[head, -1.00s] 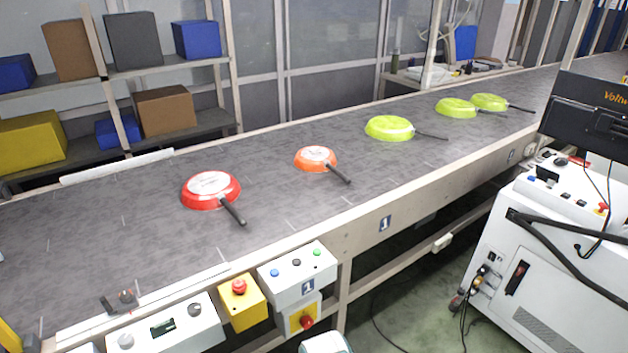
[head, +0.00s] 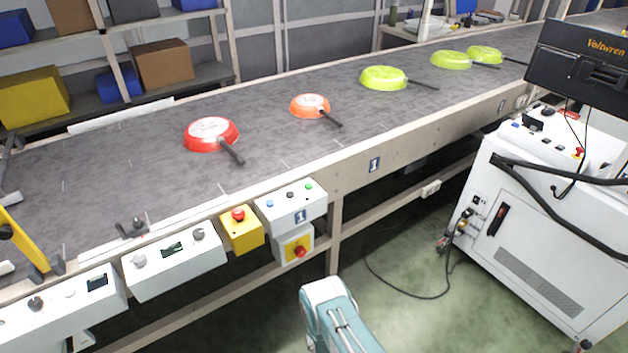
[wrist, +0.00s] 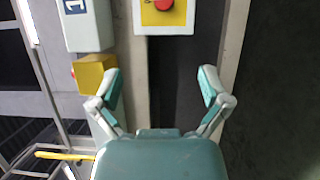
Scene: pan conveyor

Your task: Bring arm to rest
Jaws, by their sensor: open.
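My gripper (wrist: 162,88) shows in the wrist view with its two teal-padded fingers spread wide apart and nothing between them. Beyond the fingers are the conveyor's control boxes, with a red stop button on a yellow plate (wrist: 150,17). In the head view my teal and white arm (head: 335,312) is low at the bottom, in front of the conveyor. The fingers cannot be made out in the head view.
A white machine cabinet (head: 540,240) stands right. Green floor (head: 400,300) between is clear except for a cable.

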